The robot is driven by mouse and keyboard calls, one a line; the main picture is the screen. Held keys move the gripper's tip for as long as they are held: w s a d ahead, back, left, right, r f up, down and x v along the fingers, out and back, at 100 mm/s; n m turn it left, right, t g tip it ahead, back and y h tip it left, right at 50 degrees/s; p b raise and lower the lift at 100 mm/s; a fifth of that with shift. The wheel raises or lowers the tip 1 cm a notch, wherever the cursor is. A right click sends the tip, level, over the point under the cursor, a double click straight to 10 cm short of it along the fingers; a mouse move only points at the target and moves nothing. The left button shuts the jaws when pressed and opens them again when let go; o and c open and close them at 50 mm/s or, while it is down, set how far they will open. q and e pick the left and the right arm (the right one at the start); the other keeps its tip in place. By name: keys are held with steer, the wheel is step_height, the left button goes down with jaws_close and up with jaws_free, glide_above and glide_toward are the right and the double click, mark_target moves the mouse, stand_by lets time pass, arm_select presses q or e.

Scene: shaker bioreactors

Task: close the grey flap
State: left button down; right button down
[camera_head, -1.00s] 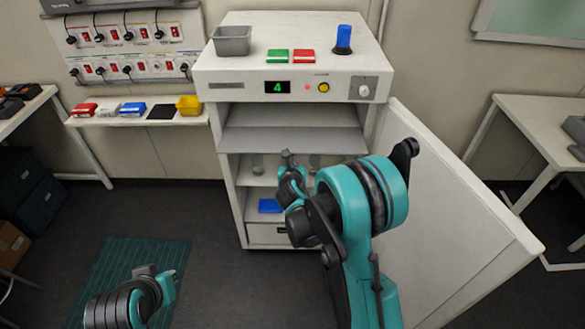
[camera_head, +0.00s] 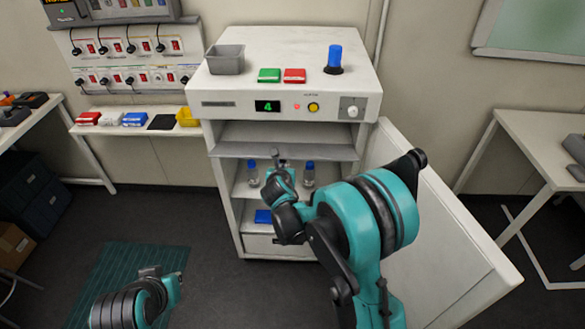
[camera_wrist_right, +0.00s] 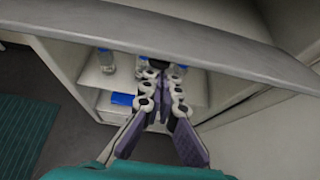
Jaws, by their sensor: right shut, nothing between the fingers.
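The grey flap (camera_head: 230,150) crosses the front of the cabinet's upper compartment, below the control panel. It stands open, with the grey interior showing above it. In the right wrist view the flap (camera_wrist_right: 200,45) is a broad grey bar across the top. My right gripper (camera_head: 277,155) is shut and empty at the flap's front edge, near its middle. In the wrist view the fingertips (camera_wrist_right: 158,65) are at the flap's lower edge; I cannot tell whether they touch it. My left arm is low at the left; its gripper (camera_head: 152,271) shows too little to judge.
The white cabinet (camera_head: 360,85) has its door (camera_head: 440,235) swung open at the right, beside my right arm. Blue-capped bottles (camera_head: 309,175) stand on the shelf below the flap, with a blue box (camera_head: 263,216) lower down. A grey bin (camera_head: 226,60) stands on top.

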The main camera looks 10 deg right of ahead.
mark_target(284, 151)
steer(key=w+r+p, duration=0.1)
steer(key=r, duration=0.2)
steer(key=w+r+p, duration=0.1)
steer(key=w+r, duration=0.1)
steer(key=r, duration=0.1)
steer(key=w+d+r+p, duration=0.1)
steer(key=r, duration=0.2)
steer(key=shift+w+r+p, duration=0.1)
steer(key=shift+w+p, duration=0.2)
steer(key=shift+p, duration=0.05)
steer(key=shift+w+d+r+p, duration=0.15)
steer(key=shift+w+r, duration=0.25)
steer(key=shift+w, duration=0.1)
steer(key=shift+w+d+r+p, duration=0.1)
steer(key=shift+w+r+p, duration=0.05)
steer(key=shift+w+r, duration=0.3)
steer(key=shift+f, duration=0.1)
